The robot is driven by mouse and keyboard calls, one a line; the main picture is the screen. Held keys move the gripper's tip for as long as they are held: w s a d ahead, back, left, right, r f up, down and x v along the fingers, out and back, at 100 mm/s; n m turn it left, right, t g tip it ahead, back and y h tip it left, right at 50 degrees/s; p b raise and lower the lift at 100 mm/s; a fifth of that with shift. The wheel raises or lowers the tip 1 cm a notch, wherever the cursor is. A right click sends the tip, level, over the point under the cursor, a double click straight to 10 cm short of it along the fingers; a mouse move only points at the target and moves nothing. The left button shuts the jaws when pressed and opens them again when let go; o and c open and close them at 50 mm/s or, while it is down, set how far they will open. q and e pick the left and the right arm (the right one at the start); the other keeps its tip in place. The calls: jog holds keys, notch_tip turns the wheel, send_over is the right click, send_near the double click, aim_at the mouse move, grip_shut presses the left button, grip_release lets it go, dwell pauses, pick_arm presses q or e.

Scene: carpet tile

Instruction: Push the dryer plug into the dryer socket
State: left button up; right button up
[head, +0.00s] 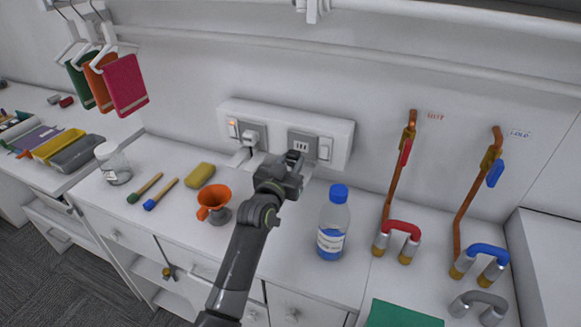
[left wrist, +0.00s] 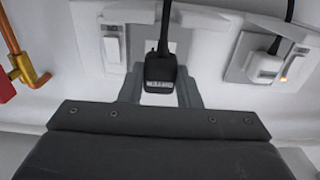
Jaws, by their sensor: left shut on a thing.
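My left gripper (head: 295,162) reaches up to the right half of the white wall socket panel (head: 230,107). In the left wrist view it (left wrist: 160,92) is shut on a black dryer plug (left wrist: 160,70) with a small pale label and a black cord. The plug is in front of the right-hand socket (head: 302,145), which I take as the dryer socket. Its plate partly shows behind the plug in the wrist view. I cannot tell whether the pins touch or enter it. In the head view the gripper hides the plug. My right gripper is not in view.
A white plug (head: 249,138) sits in the left socket beside a lit orange switch. On the counter stand an orange funnel (head: 213,198), a yellow sponge (head: 199,175) and a blue-capped bottle (head: 334,222), close to my arm. Copper pipes (head: 395,185) rise at the right.

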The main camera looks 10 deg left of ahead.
aim_at(291, 162)
pick_arm(q)
jog(key=shift+w+d, duration=0.15)
jog(key=shift+w, duration=0.6)
jog(key=shift+w+d, duration=0.1)
jog(key=shift+w, duration=0.65)
dwell(1.1)
jog(key=shift+w+d, duration=0.15)
jog(key=shift+w, duration=0.45)
jog(key=o, duration=1.2)
jog(key=shift+s, duration=0.1)
jog(key=shift+s+f+b, duration=0.1)
jog(key=shift+s+b, duration=0.25)
jog(key=shift+s, duration=0.05)
jog(key=s+a+b, duration=0.1)
jog(key=s, duration=0.4)
jog(key=s+a+b, duration=0.1)
jog(key=s+b, duration=0.1)
jog(key=s, duration=0.3)
jog(key=s+a+b, duration=0.1)
jog(key=s, duration=0.5)
jog(key=shift+s+a, duration=0.1)
jog(key=shift+a, duration=0.1)
